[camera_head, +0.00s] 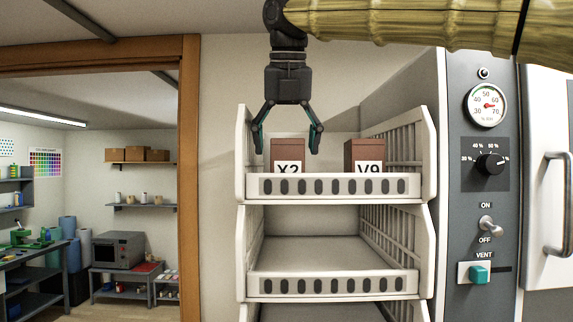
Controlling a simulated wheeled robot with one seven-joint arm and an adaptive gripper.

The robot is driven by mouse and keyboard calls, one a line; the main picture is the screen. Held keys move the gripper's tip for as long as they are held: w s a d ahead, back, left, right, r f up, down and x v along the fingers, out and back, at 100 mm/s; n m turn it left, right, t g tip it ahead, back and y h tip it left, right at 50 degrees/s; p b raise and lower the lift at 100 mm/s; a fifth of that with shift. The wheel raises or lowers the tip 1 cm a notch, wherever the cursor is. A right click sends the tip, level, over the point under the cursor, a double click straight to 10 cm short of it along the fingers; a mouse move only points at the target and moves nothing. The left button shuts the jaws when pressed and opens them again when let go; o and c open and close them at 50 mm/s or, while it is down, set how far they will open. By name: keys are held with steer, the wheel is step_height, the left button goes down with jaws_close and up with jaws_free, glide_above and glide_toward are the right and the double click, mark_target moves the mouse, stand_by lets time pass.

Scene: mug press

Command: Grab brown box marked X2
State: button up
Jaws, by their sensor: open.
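The brown box marked X2 (288,153) stands on the top tier of a white rack (276,200), near its left side. Its lower part is hidden behind the slotted front lip. My gripper (287,140) hangs pointing down from above, with its two fingers spread and nothing held. I cannot tell the depth gap between the fingers and the box.
A second brown box marked V9 (364,154) stands to the right on the same tier. The lower tier (330,252) is empty. A grey control panel (483,190) with gauge, knob and switches adjoins the rack's right. A wooden door frame (189,180) is at left.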

steer(key=p+x, duration=0.1)
steer(key=x, duration=0.3)
steer(key=shift+w+d+r+p, duration=0.15)
steer(key=shift+w+d+p, duration=0.05)
steer(key=shift+p, duration=0.2)
steer(key=shift+a+f, duration=0.1)
steer(key=shift+f, duration=0.2)
steer(key=shift+s, duration=0.1)
steer(key=shift+c, duration=0.2)
steer(key=c, duration=1.1)
